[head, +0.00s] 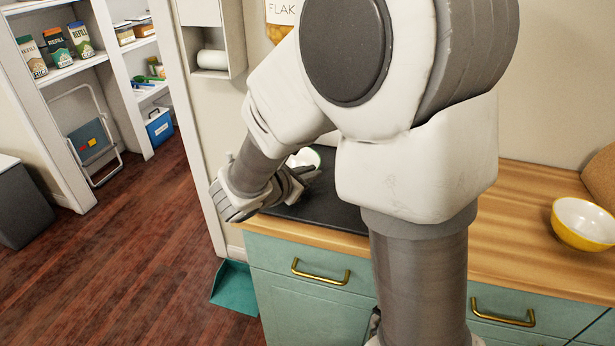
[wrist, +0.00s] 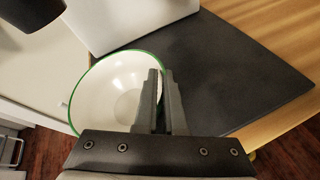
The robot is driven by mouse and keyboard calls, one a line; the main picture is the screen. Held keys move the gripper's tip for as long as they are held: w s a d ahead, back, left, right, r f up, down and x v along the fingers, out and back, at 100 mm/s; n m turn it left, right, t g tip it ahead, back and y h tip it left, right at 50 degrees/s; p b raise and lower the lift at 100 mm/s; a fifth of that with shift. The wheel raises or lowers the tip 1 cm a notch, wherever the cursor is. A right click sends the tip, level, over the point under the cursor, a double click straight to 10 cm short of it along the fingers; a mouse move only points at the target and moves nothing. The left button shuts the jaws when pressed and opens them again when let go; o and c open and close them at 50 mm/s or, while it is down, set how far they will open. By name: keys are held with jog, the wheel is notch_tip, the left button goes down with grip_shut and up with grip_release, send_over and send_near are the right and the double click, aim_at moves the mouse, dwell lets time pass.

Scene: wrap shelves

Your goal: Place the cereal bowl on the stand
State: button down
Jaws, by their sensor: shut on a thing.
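The bowl in my gripper (wrist: 162,78) is white with a green rim (wrist: 112,85); I take it as the cereal bowl. The two fingers are close together at the right side of its wall, and the bowl looks empty. In the head view the bowl (head: 304,158) shows only in part behind my gripper (head: 296,180), over the left part of the counter. A white block-like thing (wrist: 120,22) is beside the bowl in the wrist view; I cannot tell whether it is the stand. Whether the bowl touches anything beneath is hidden.
A black flat slab (head: 335,206) lies on the wooden counter (head: 518,252). A yellow bowl (head: 583,224) stands at the counter's right. A dispenser labelled "FLAK" (head: 281,12) is on the wall behind my arm. A teal dustpan (head: 235,288) is on the floor.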

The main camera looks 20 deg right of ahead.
jog(key=shift+f, duration=0.35)
jog(key=shift+f, duration=0.2)
jog(key=c, duration=1)
grip_release()
jog(key=shift+r, duration=0.1)
